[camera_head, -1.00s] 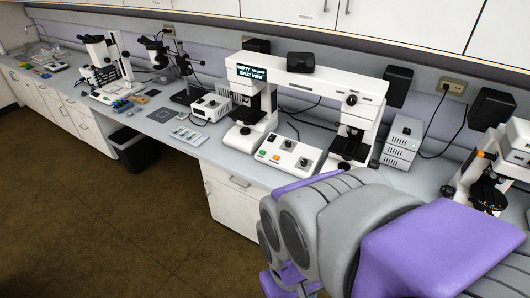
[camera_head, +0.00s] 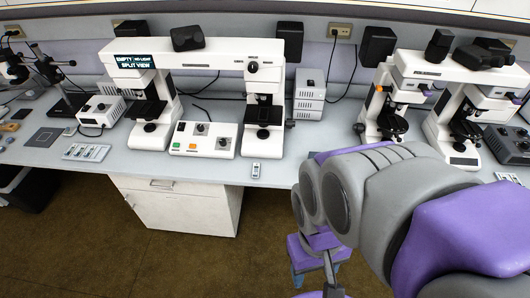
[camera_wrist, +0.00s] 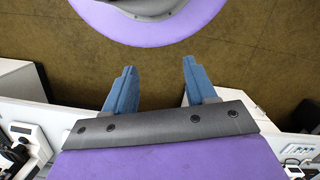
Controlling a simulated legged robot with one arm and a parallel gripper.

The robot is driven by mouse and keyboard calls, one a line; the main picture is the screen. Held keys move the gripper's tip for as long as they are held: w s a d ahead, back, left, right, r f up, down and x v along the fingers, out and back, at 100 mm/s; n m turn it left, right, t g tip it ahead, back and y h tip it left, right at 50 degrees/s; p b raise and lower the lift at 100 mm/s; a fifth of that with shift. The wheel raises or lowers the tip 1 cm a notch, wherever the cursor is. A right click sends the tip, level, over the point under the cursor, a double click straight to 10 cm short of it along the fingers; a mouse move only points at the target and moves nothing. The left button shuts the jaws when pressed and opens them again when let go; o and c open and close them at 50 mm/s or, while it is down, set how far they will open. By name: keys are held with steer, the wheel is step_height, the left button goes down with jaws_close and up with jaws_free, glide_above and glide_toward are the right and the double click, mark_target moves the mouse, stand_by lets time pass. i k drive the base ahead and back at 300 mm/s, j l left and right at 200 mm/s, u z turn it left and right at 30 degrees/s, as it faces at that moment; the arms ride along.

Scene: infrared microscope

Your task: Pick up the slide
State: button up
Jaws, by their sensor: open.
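A small pale slide-like piece (camera_head: 255,171) lies flat on the counter's front edge, in front of the right stage of the white twin microscope (camera_head: 205,62). Several similar slides (camera_head: 86,152) lie together further left on the counter. Which one is the task's slide I cannot tell. My gripper (camera_wrist: 158,77) has two blue fingers spread apart, with nothing between them. It points down over the brown floor, in front of the counter and below its top, apart from any slide.
A control box (camera_head: 204,140) with knobs stands between the twin microscope's stages. Grey stacked units (camera_head: 309,93) and more microscopes (camera_head: 385,112) stand to the right. A white cabinet (camera_head: 178,205) is under the counter (camera_head: 225,172). The floor (camera_head: 140,262) in front is clear.

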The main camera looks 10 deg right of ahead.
mark_target(255, 173)
steer(key=i+j+z, duration=0.1)
steer(key=j+z, duration=0.15)
steer(key=z, duration=0.2)
steer(key=i+j+z, duration=0.1)
steer(key=j+z, duration=0.75)
steer(key=j, duration=1.9)
